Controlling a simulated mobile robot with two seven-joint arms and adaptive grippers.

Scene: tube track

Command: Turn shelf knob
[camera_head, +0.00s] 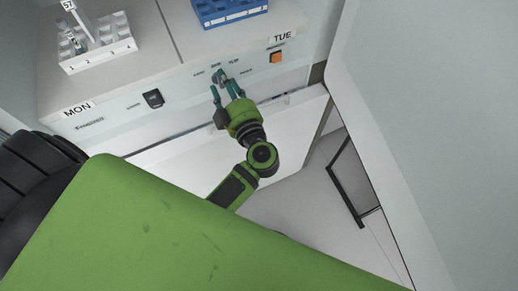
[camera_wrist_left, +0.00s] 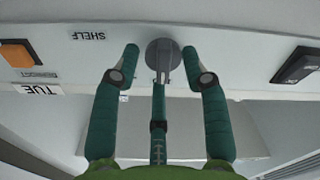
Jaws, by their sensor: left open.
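The shelf knob is a round grey dial with a raised bar, on the white front panel. In the left wrist view the knob (camera_wrist_left: 163,52) shows next to the printed SHELF label (camera_wrist_left: 88,36), its bar pointing roughly up and down in the picture. In the head view the knob (camera_head: 219,75) is small and partly behind the fingertips. My right gripper is not in view.
An orange switch (camera_head: 276,57) and a black switch (camera_head: 153,98) flank the knob on the panel. Above, a white rack (camera_head: 98,55) stands on the MON side and a blue rack (camera_head: 228,10) on the TUE side. A pale wall (camera_head: 430,120) rises at right.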

